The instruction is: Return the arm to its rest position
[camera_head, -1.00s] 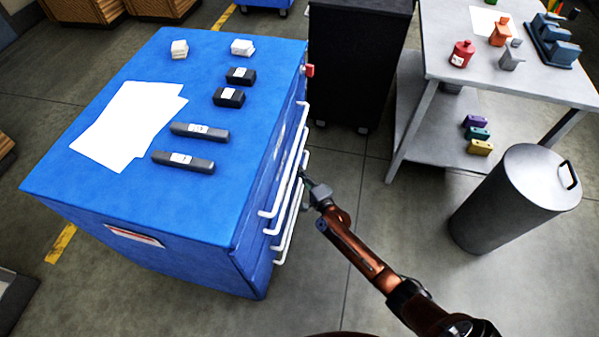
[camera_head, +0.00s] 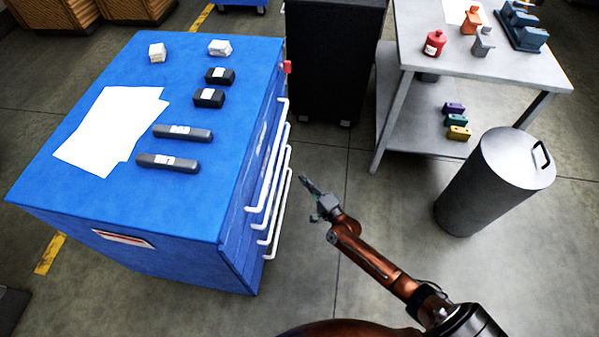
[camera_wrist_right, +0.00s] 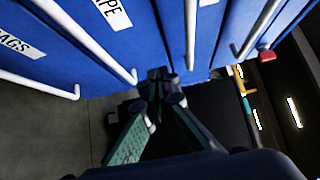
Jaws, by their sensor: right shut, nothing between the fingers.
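My right gripper (camera_head: 308,187) is shut and empty in the head view, in the air to the right of the blue cabinet's drawer handles and apart from them. The right arm (camera_head: 375,262) reaches up from the lower right. In the right wrist view the fingers (camera_wrist_right: 158,92) come together in front of the blue cabinet (camera_wrist_right: 105,55) and its white handles. My left gripper is not in view.
The blue cabinet (camera_head: 110,60) stands at left with white handles (camera_head: 270,190) jutting from its drawers. A grey cylindrical bin (camera_head: 487,190) stands at right. A grey table (camera_head: 420,55) and a black cabinet (camera_head: 335,60) stand behind. Open floor surrounds the arm.

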